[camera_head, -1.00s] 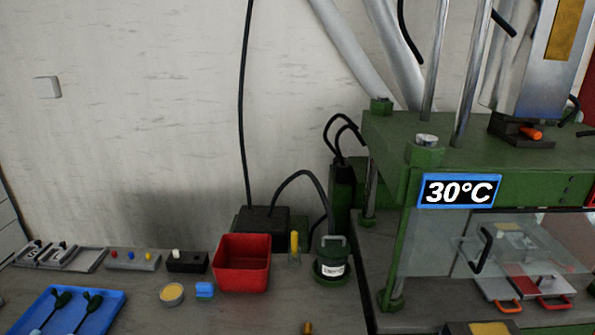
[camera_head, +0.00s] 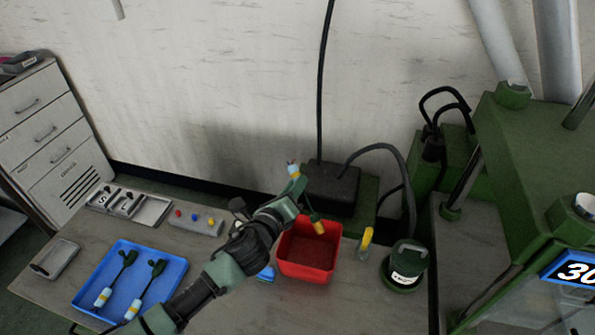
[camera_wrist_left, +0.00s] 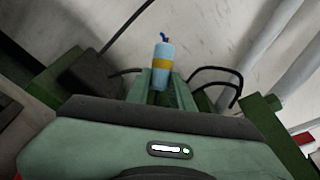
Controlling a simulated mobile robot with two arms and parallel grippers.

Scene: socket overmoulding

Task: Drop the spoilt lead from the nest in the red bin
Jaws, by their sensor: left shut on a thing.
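My left gripper (camera_head: 297,190) is shut on the spoilt lead (camera_head: 294,171), holding it above the red bin (camera_head: 309,269). A light blue part with a yellow band sticks up out of the jaws. A green piece with a yellow end hangs down in front of the bin's opening. In the left wrist view the lead (camera_wrist_left: 162,62) stands up between the jaws (camera_wrist_left: 160,88). The bin's visible floor looks bare. The nest cannot be made out. My right gripper is not in view.
A blue tray (camera_head: 178,271) with two leads is at the left. A green pot (camera_head: 405,266) and the green press (camera_head: 520,150) stand to the right.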

